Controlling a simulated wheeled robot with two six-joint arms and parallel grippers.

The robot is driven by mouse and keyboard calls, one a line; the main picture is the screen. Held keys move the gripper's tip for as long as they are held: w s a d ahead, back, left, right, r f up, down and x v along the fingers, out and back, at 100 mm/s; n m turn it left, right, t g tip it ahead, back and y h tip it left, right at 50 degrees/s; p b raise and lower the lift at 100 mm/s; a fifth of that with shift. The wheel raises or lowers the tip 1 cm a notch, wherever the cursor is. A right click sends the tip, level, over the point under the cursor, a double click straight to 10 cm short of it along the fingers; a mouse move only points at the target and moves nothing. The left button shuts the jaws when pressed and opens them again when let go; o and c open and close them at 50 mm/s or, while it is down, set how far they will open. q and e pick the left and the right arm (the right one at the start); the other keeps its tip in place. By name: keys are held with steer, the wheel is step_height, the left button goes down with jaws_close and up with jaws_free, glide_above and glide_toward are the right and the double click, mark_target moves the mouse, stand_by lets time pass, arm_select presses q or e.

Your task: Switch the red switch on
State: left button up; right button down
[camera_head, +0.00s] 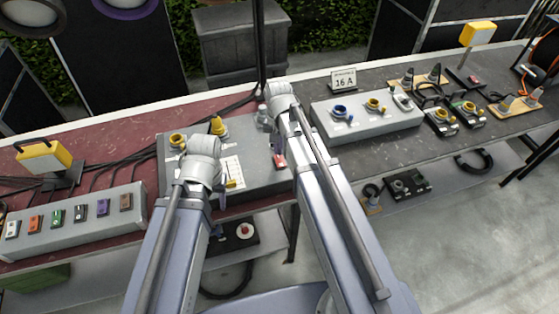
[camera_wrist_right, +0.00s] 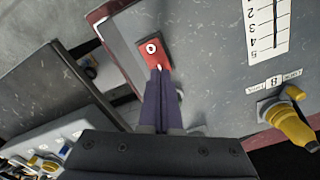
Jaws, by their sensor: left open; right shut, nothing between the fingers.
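The red switch (camera_head: 279,159) is on the right end of the grey control box (camera_head: 258,178) in the middle of the tables. In the right wrist view the red switch (camera_wrist_right: 152,50) has a white round mark on its far part. My right gripper (camera_wrist_right: 160,74) is shut and empty, its fingertips at the near part of the switch, touching it or very close. In the head view my right wrist hides much of that gripper. My left gripper (camera_head: 218,203) is over the left part of the same box, open, largely hidden by its own wrist.
A box with several coloured switches (camera_head: 75,222) stands at the left. Another grey box (camera_head: 368,124) with blue and yellow sockets stands at the right, beside cables and connectors. A yellow-handled plug (camera_wrist_right: 292,122) sticks out from the middle box near my right gripper.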

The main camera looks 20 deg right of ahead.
mark_target(278, 157)
steer(key=shift+f+b, duration=0.9)
stand_by(0.4)
steer(key=shift+r, duration=0.1)
step_height(278, 157, up, 7)
steer(key=p, duration=0.7)
stand_by(0.4)
steer(key=s+a+n, duration=0.1)
steer(key=s, duration=0.1)
steer(key=s+a+f+n+b, duration=0.1)
steer(key=s+a, duration=0.1)
steer(key=s+a+f+n+b, duration=0.1)
steer(key=s+a, duration=0.1)
steer(key=shift+s+a+f+n, duration=0.1)
steer(key=shift+s+a+n, duration=0.1)
steer(key=shift+n, duration=0.2)
steer(key=s+a+f+n+h+b, duration=0.1)
steer(key=s+a+n, duration=0.4)
steer(key=s, duration=0.3)
steer(key=shift+f+n+b, duration=0.25)
steer(key=shift+n+b, duration=0.05)
